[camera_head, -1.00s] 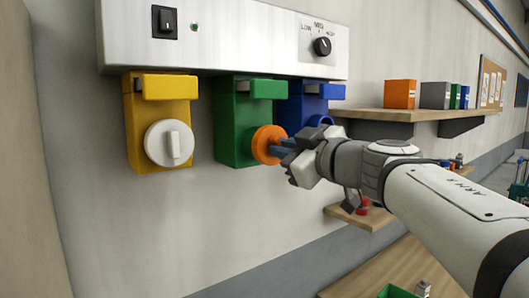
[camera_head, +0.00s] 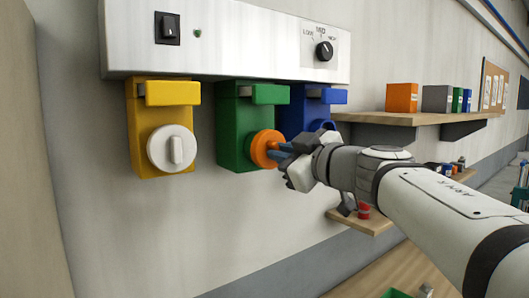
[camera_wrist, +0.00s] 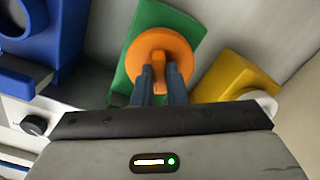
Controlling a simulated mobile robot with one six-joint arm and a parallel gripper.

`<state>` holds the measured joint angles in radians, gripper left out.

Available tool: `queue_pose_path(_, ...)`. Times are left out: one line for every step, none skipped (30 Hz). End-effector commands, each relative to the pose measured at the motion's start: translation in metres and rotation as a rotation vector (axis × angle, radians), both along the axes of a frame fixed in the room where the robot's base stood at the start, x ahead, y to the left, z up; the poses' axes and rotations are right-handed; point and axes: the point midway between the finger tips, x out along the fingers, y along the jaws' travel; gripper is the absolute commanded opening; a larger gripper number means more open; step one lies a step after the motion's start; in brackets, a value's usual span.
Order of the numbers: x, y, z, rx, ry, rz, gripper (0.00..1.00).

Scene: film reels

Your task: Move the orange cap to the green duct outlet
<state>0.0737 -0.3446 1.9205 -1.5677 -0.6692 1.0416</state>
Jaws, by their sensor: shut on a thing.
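The orange cap (camera_head: 265,147) is a round disc with a raised grip bar. It sits at the lower front of the green duct outlet (camera_head: 229,128) on the wall, facing outward. My gripper (camera_head: 284,150) is shut on the cap's bar from the right. In the wrist view the two blue fingers (camera_wrist: 160,92) close on the bar of the orange cap (camera_wrist: 148,47), with the green outlet (camera_wrist: 190,30) right behind it. The cap hides the outlet's opening, so I cannot tell how firmly it is seated.
A yellow outlet (camera_head: 148,115) with a white cap (camera_head: 172,149) is to the left. A blue outlet (camera_head: 322,110) is close on the right, partly behind my gripper. A white panel (camera_head: 240,45) with a switch and dial is above. A wooden shelf (camera_head: 425,118) holds boxes at right.

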Motion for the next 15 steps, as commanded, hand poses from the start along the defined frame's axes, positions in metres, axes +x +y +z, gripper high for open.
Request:
queue_pose_path(0.0009, 0.0006, 0.0004, 0.0, 0.0, 0.0, 0.04)
queue_pose_path(0.0014, 0.001, 0.0004, 0.0, 0.0, 0.0, 0.04)
queue_pose_path(0.0021, 0.0014, 0.0005, 0.0, 0.0, 0.0, 0.04)
queue_pose_path(0.0025, 0.0016, 0.0005, 0.0, 0.0, 0.0, 0.04)
queue_pose_path(0.0031, 0.0019, 0.0005, 0.0, 0.0, 0.0, 0.04)
queue_pose_path(0.0037, 0.0022, 0.0006, 0.0, 0.0, -0.001, 0.04)
queue_pose_path(0.0042, 0.0026, 0.0006, 0.0, 0.0, -0.001, 0.04)
queue_pose_path(0.0047, 0.0028, 0.0006, 0.0, 0.0, -0.001, 0.04)
queue_pose_path(0.0054, 0.0032, 0.0005, 0.0, 0.0, -0.001, 0.04)
queue_pose_path(0.006, 0.0035, 0.0006, 0.0, 0.0, -0.001, 0.04)
queue_pose_path(0.0065, 0.0038, 0.0006, 0.0, 0.0, -0.001, 0.04)
queue_pose_path(0.0072, 0.0042, 0.0005, 0.0, 0.0, -0.001, 0.04)
queue_pose_path(0.0077, 0.0045, 0.0006, 0.0, 0.0, -0.001, 0.04)
queue_pose_path(0.0082, 0.0048, 0.0005, 0.0, 0.0, -0.001, 0.04)
queue_pose_path(0.0089, 0.0052, 0.0004, 0.0, 0.0, -0.001, 0.04)
